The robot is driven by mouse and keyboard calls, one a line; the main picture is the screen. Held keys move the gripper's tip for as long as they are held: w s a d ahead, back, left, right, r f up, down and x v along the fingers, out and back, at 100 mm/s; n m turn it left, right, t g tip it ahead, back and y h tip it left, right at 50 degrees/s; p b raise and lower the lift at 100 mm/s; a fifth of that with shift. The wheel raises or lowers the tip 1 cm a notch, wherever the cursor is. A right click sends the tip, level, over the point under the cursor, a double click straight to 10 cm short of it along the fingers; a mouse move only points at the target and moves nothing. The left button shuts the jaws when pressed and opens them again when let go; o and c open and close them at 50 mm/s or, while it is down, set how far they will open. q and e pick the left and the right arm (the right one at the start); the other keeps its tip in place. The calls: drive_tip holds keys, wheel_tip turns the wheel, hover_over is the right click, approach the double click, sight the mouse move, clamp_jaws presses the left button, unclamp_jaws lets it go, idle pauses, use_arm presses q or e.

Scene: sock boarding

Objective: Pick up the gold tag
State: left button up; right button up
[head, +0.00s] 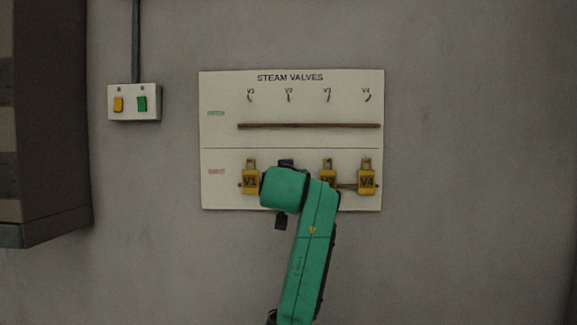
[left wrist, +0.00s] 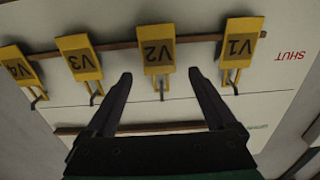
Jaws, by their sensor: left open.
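Several gold tags hang in the lower row of a white valve board (head: 225,90). Tag V1 (head: 250,180) is at the left, V3 (head: 328,166) is partly covered by my arm, and V4 (head: 367,181) is at the right. In the left wrist view, where the board appears upside down, tag V2 (left wrist: 157,44) lies ahead between my finger lines, with V1 (left wrist: 241,44) and V3 (left wrist: 79,60) on either side. My left gripper (left wrist: 160,73) is open and empty, close to V2. In the head view my arm hides V2 and the fingers.
A brown rail (head: 310,126) crosses the board's upper half below several small hooks marked V1 to V4. A switch box (head: 134,102) with yellow and green buttons is on the wall at left. A dark cabinet (head: 45,110) fills the left edge. The wall at right is clear.

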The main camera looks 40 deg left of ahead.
use_arm(q)
drive_tip(key=shift+w+a+f, duration=0.25)
drive_tip(key=shift+w+a, duration=0.2)
drive_tip(key=shift+w, duration=0.15)
drive_tip(key=shift+s+d+r, duration=0.1)
drive_tip(key=shift+d, duration=0.05)
drive_tip(key=c, duration=1.4)
use_arm(e)
drive_tip(key=shift+d+r, duration=0.3)
use_arm(q)
drive_tip(key=s+d+r+b, duration=0.6)
drive_tip(key=s+d+r, duration=0.2)
drive_tip(key=s, duration=0.3)
drive_tip(key=shift+d, duration=0.2)
use_arm(e)
wheel_tip(320, 180, down, 6)
drive_tip(key=shift+a+f, duration=0.15)
